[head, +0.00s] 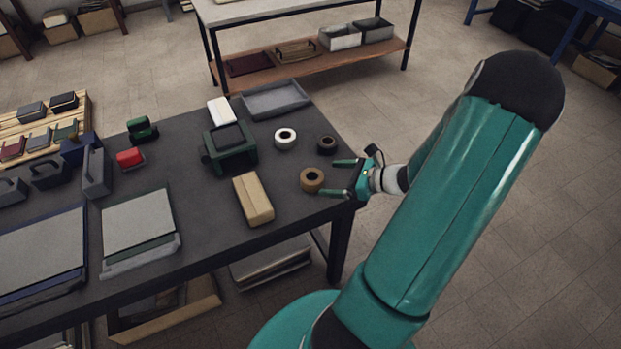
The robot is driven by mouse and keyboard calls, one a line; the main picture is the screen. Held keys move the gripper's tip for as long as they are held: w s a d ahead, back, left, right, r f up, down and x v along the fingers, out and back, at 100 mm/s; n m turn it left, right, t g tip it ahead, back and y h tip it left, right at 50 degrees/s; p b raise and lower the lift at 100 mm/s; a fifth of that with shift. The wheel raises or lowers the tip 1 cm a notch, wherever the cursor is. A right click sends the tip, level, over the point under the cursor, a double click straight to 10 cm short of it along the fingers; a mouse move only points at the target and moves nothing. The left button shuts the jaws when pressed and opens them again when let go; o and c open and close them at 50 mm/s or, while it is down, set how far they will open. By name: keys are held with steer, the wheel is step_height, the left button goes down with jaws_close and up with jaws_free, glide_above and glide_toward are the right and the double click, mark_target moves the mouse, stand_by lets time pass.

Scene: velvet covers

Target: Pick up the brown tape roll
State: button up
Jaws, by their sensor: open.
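The brown tape roll (312,180) lies flat near the right edge of the dark table (200,208). My gripper (331,177) is open at the table's right edge. Its two green fingers point left and are spread apart. The lower finger's tip is close to the roll's lower right side, and the upper finger lies above and to the right of it in the picture. Nothing shows between the fingers except table. I cannot tell how high the fingers are above the table or whether one touches the roll.
A black roll (326,144) lies just above the upper finger, and a white roll (285,138) lies left of it. A tan block (253,199) and a green device (230,148) stand further left. A grey tray (275,99) sits at the back corner.

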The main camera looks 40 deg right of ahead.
mark_target(313, 176)
steer(key=shift+x, duration=1)
steer(key=x, duration=0.5)
steer(key=shift+w+f, duration=0.15)
steer(key=shift+w, duration=0.2)
steer(key=c, duration=1.1)
